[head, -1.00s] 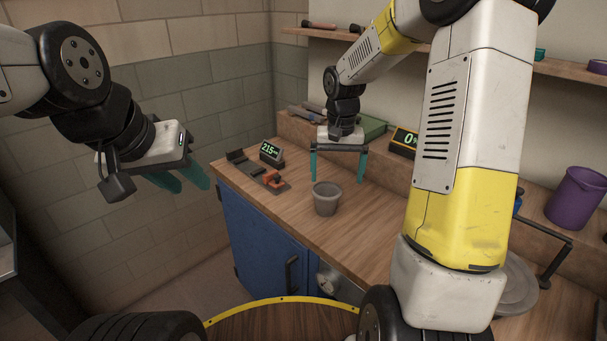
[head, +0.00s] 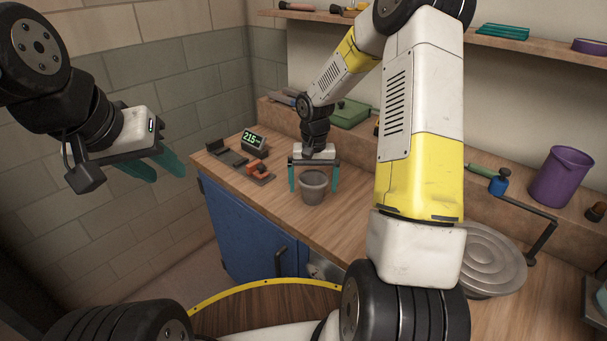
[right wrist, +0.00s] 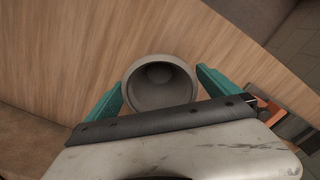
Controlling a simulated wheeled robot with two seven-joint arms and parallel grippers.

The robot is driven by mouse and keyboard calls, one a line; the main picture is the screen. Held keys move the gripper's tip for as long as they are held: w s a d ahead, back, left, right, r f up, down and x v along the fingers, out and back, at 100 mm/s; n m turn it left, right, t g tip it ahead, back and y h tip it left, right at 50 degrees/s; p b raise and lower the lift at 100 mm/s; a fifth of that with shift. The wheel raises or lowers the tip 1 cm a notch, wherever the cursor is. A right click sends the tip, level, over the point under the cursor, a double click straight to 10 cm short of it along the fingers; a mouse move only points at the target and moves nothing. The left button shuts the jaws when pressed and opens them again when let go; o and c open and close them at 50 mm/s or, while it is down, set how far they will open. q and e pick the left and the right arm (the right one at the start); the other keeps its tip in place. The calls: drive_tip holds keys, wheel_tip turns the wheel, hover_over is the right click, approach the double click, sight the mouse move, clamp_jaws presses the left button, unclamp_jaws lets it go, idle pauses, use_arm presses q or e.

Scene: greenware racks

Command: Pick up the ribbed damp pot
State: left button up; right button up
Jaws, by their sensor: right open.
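A grey ribbed pot (head: 313,187) stands upright on the wooden worktop. My right gripper (head: 314,190) is at the pot with its teal fingers apart, one on either side. In the right wrist view the pot (right wrist: 158,83) shows from above, its round mouth empty, between the two open fingers (right wrist: 160,88).
A scale with a green display (head: 254,140) and an orange-and-black tool (head: 259,171) lie left of the pot. A purple jug (head: 561,177), a grey ringed disc (head: 490,258) and a blue-capped crank (head: 499,185) are at the right. Bare worktop lies in front of the pot.

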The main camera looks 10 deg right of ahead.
drive_tip(key=c, duration=1.6)
drive_tip(key=shift+r, duration=0.1)
